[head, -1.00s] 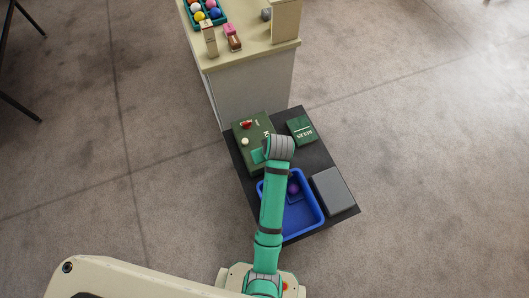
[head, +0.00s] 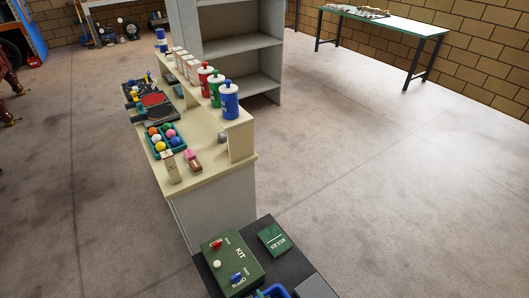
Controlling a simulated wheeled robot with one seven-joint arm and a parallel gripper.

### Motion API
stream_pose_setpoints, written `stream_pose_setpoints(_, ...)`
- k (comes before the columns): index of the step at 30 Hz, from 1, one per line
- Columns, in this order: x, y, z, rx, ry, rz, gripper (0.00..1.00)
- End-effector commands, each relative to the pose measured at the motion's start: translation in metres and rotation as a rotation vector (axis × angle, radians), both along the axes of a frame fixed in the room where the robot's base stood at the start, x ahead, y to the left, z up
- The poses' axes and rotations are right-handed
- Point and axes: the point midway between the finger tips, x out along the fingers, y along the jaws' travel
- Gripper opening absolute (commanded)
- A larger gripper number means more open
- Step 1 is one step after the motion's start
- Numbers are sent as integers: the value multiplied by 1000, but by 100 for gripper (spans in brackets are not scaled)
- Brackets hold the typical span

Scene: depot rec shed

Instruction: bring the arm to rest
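My arm and gripper do not show in the head view now, so I cannot see how the gripper stands. A dark low table (head: 290,262) fills the bottom middle of the view. On it lie a green KIT box (head: 243,268) with small red, white and blue pieces on top, and a green RULES book (head: 273,240). The edge of a blue tray (head: 277,291) and part of a grey block (head: 315,288) show at the bottom edge; the rest of both is cut off.
A long cream counter (head: 206,178) stands behind the low table. It carries a teal tray (head: 154,144) of coloured balls and several bottles, with a blue one (head: 229,100) nearest. A grey shelf (head: 240,45) stands behind. Open floor (head: 400,190) lies to the right.

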Motion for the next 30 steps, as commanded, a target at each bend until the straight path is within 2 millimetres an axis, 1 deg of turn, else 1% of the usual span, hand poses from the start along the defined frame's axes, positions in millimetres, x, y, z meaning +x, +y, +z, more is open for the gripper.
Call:
stream_pose_setpoints(1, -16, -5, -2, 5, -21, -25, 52)
stream_pose_setpoints(5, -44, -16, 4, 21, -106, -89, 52)
stream_pose_setpoints(8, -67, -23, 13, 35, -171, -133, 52)
stream_pose_setpoints(13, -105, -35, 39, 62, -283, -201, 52)
stream_pose_setpoints(17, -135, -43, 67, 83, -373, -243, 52)
stream_pose_setpoints(20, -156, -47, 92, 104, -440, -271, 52)
stream_pose_setpoints(24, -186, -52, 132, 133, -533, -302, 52)
stream_pose_setpoints(27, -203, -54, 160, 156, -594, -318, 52)
stream_pose_setpoints(30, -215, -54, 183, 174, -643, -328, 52)
